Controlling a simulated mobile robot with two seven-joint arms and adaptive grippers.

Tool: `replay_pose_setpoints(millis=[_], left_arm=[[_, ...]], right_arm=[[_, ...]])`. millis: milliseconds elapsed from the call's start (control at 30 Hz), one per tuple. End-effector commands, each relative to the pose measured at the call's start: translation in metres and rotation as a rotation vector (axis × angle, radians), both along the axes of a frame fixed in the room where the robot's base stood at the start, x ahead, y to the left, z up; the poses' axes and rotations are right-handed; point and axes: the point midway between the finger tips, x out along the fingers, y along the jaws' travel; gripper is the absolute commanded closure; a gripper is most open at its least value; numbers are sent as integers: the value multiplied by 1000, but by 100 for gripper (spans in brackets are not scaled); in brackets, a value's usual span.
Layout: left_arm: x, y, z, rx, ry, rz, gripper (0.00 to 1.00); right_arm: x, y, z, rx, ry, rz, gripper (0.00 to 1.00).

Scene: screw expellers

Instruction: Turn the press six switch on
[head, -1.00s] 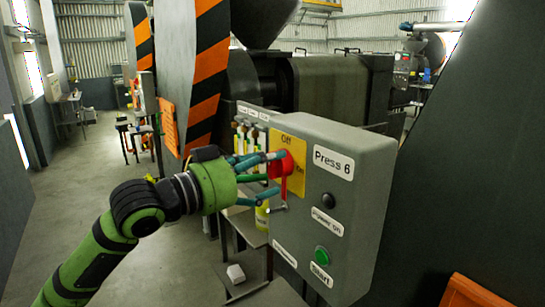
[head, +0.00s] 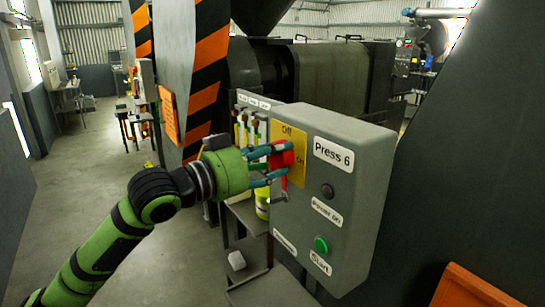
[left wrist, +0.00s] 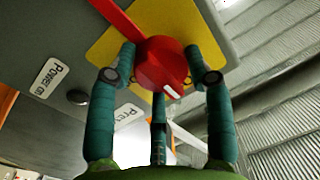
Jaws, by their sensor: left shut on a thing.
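The Press 6 control box (head: 345,215) is grey, with a yellow plate (head: 292,135) marked Off at the top and On at the right. On the plate sits a red rotary switch (head: 283,159) with a red bar pointing down. In the left wrist view the round red knob (left wrist: 160,66) shows close, its bar running to the upper left. My left gripper (head: 272,163) is shut on the switch, teal fingers around the knob; the wrist view shows the fingers (left wrist: 160,78) on both sides and below. The Power on lamp (head: 327,190) looks dark. My right gripper is out of view.
A green Start button (head: 321,244) sits low on the box. A panel with several small levers (head: 250,125) stands behind it. A yellow container (head: 262,203) is below the switch. A dark machine wall (head: 460,170) fills the right. Open floor lies at the left.

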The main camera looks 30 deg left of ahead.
Motion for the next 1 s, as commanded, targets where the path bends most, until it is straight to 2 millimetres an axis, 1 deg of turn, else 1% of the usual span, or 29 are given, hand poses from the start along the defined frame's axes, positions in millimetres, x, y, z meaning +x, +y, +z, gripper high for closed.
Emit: replay_pose_setpoints(millis=[167,367,1000], left_arm=[[0,0,-2,39,-13,1,82],[0,0,-5,144,-55,2,82],[1,1,-7,691,-280,2,82]], right_arm=[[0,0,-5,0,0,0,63],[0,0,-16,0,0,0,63],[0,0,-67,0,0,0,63]])
